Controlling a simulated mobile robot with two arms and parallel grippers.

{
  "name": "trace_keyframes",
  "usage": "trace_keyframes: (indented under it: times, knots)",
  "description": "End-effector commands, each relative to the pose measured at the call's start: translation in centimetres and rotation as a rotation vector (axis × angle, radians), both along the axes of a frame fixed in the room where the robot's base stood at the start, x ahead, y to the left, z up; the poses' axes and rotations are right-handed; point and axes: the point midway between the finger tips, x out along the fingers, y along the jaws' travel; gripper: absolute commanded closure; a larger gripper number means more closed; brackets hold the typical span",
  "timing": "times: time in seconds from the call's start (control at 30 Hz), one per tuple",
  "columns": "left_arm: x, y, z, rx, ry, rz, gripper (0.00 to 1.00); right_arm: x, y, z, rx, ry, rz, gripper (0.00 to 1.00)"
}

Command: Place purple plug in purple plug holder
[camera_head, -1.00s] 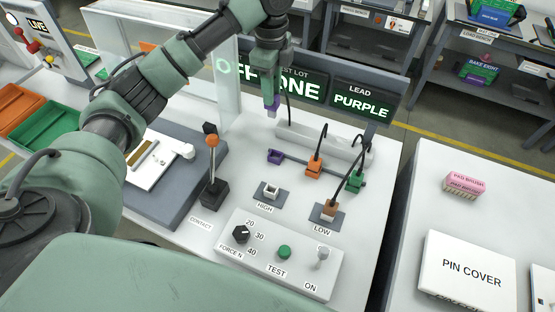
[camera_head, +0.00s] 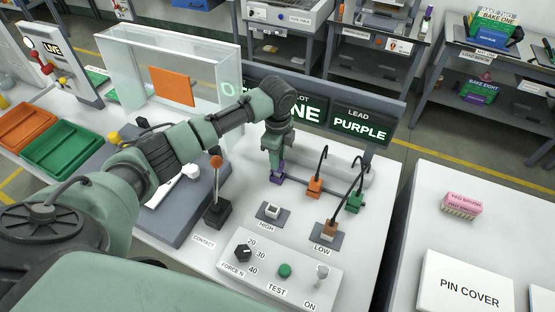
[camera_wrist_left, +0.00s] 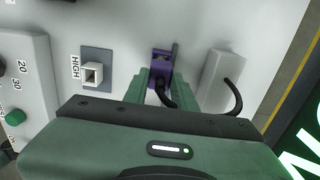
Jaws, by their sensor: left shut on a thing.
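My left gripper (camera_head: 276,166) points down directly over the purple plug holder (camera_head: 277,179), at the left end of the holder row. It is shut on the purple plug, whose dark cable (camera_wrist_left: 165,98) shows between the fingers. In the left wrist view the gripper (camera_wrist_left: 160,88) reaches the purple holder (camera_wrist_left: 163,55), and plug and holder overlap there. The fingers hide most of the plug, so I cannot tell how deep it sits in the holder. My right gripper is not in view.
An orange plug holder (camera_head: 314,188) and a green one (camera_head: 355,203) stand to the right. The HIGH socket (camera_head: 271,211), LOW socket (camera_head: 328,232) with a lead, and control box (camera_head: 262,268) are in front. A lever (camera_head: 216,190) stands left.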

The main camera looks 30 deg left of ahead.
Motion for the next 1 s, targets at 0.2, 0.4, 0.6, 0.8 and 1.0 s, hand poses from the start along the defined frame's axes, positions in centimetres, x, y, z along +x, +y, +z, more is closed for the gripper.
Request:
trace_keyframes:
  times: [0.2,0.4,0.6,0.8,1.0]
  knots:
    - [0.0,0.0,-2.1,0.001,-0.001,-0.001,1.00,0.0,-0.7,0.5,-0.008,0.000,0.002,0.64]
    - [0.0,0.0,-2.1,0.000,-0.002,-0.001,1.00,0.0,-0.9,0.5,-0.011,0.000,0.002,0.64]
    - [0.0,0.0,-2.4,0.000,-0.001,0.000,0.63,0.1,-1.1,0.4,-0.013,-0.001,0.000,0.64]
    - [0.0,0.0,-2.4,0.000,-0.001,0.000,0.52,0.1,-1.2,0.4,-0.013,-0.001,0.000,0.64]
    - [0.0,0.0,-2.1,0.000,-0.002,-0.001,0.52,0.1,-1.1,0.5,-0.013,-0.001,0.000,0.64]
